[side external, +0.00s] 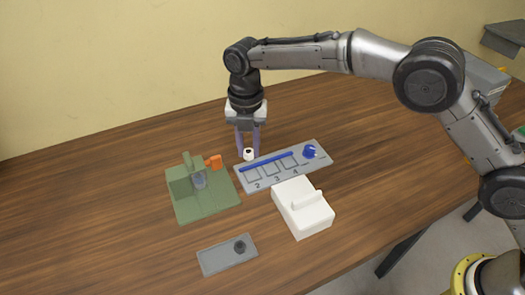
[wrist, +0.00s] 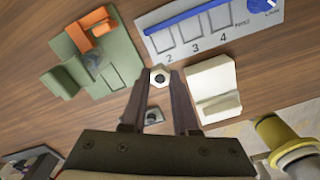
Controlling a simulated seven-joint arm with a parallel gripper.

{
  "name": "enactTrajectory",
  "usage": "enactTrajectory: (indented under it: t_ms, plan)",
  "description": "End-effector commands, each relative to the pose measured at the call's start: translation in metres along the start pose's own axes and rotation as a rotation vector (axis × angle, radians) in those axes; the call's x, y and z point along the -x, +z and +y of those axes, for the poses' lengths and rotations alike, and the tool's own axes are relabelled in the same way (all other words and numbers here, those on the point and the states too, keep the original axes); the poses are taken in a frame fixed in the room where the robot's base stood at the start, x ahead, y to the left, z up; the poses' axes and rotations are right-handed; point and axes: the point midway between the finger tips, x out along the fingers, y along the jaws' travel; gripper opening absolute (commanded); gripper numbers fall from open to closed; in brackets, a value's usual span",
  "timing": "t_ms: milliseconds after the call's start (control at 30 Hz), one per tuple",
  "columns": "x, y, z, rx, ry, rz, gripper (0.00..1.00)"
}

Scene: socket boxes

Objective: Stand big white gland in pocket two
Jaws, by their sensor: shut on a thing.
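The big white gland (side external: 249,154), a short white piece with a dark hole, is held between the fingertips of my gripper (side external: 248,150). It also shows between the fingertips in the wrist view (wrist: 159,77). My gripper is shut on it and appears to hold it above the work. The grey panel (side external: 316,168) has a row of square pockets with printed numbers, a long blue bar and a blue knob. Pocket two (side external: 254,175) is near the panel's left end and looks empty; it also shows in the wrist view (wrist: 164,42).
A green fixture (side external: 215,207) with an orange lever (side external: 214,162) stands left of the panel. A white block with a raised ridge (side external: 303,207) sits in front of the panel. A small grey plate (side external: 215,262) with a dark round part (side external: 240,247) lies at the front.

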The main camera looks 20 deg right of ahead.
Motion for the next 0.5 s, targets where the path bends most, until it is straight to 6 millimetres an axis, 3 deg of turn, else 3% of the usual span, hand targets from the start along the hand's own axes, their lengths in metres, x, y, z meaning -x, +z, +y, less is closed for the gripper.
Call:
enactTrajectory:
  t_ms: [200, 500]
  plan:
    - [-0.035, 0.018, -0.002, -0.031, -0.001, 0.001, 0.0]
    - [-0.053, 0.021, -0.004, -0.038, 0.0, 0.0, 0.0]
